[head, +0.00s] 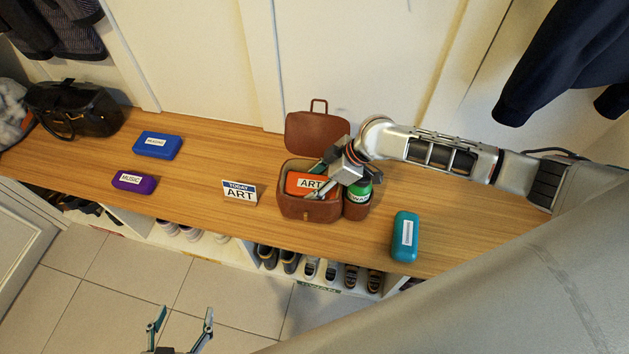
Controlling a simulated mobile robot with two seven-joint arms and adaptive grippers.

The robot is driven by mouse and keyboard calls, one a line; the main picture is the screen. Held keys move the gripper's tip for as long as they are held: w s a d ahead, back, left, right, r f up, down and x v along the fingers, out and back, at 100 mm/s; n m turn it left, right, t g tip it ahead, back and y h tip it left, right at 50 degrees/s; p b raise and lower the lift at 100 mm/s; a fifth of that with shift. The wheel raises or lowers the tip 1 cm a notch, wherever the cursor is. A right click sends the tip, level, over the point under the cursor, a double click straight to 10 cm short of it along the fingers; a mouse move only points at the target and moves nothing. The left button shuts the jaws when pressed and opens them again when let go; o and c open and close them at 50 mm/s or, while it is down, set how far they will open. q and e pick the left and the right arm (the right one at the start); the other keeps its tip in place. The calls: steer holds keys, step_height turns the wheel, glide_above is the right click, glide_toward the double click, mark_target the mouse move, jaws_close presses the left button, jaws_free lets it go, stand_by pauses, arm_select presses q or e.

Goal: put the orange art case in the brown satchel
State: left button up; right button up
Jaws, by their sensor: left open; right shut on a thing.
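The orange art case (299,184), with a white ART label, is at the mouth of the brown satchel (308,210), within its rim. The satchel stands on the wooden bench with its lid (316,134) raised at the back. My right gripper (318,181) is over the satchel's opening, shut on the art case, with fingers on both sides of it. How deep the case sits, and whether it touches the satchel's floor, I cannot tell. My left gripper (181,328) is open and empty, low in front of the bench over the tiled floor.
A green-topped bottle (358,191) sits in the satchel's side pocket. A TODAY ART sign (240,192), blue case (157,145), purple MUSIC case (134,181), teal case (405,237) and black bag (74,108) are on the bench (205,165). Shoes fill cubbies below.

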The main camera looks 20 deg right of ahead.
steer(key=shift+f, duration=0.6)
steer(key=o, duration=1.3)
steer(key=v, duration=1.2)
steer(key=shift+w+a+r, duration=0.1)
steer(key=shift+r, duration=0.15)
